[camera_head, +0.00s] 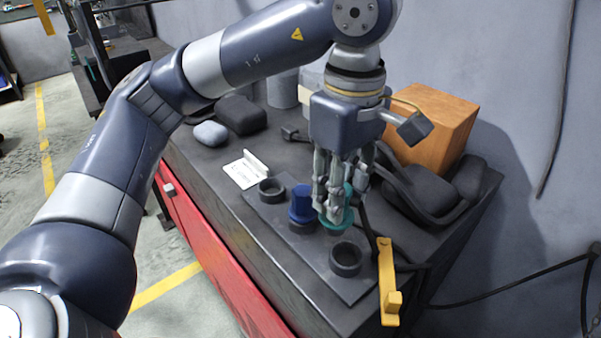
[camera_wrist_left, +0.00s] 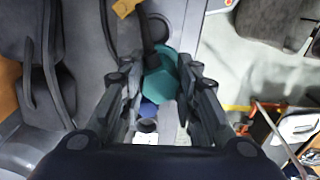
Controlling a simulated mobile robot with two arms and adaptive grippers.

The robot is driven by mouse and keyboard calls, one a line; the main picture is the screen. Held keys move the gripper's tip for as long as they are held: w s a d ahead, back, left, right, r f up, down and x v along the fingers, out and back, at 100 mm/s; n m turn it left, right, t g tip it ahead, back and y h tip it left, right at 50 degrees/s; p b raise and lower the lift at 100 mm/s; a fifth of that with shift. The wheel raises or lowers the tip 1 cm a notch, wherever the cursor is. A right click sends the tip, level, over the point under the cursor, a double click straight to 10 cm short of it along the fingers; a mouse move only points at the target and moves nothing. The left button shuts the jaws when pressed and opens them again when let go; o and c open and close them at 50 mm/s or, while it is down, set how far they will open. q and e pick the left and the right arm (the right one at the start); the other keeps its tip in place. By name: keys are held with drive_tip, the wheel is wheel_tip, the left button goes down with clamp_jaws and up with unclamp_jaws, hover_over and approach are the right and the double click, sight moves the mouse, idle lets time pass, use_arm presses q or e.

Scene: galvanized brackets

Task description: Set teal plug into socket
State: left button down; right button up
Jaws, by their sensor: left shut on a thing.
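The teal plug (camera_head: 342,218) is held between the fingers of my left gripper (camera_head: 335,205), just above the dark board. It also shows in the left wrist view (camera_wrist_left: 161,80) between the fingertips. Fingers hide part of it, and I cannot tell whether its lower end is inside a socket below it. A blue plug (camera_head: 302,203) stands upright in a socket (camera_head: 303,228) just left of the gripper. Open dark ring sockets stand at the left (camera_head: 271,190) and the front right (camera_head: 346,259) of the board (camera_head: 318,255). My right gripper is not in view.
A yellow bracket (camera_head: 386,283) lies at the right of the board. A wooden box (camera_head: 432,125), dark cables and a black headset-like object (camera_head: 430,190) crowd the right rear. Dark and pale lumps (camera_head: 240,114) lie at the back left.

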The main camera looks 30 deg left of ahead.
sight(349, 215)
use_arm(q)
drive_tip(key=shift+w+d+r, duration=0.2)
drive_tip(key=shift+d+r, duration=0.15)
drive_tip(key=shift+d, duration=0.9)
drive_tip(key=shift+s+f, duration=0.15)
drive_tip(key=shift+f, duration=0.3)
drive_tip(key=shift+f+b, duration=1.5)
drive_tip(key=shift+f, duration=0.3)
drive_tip(key=shift+r, duration=0.15)
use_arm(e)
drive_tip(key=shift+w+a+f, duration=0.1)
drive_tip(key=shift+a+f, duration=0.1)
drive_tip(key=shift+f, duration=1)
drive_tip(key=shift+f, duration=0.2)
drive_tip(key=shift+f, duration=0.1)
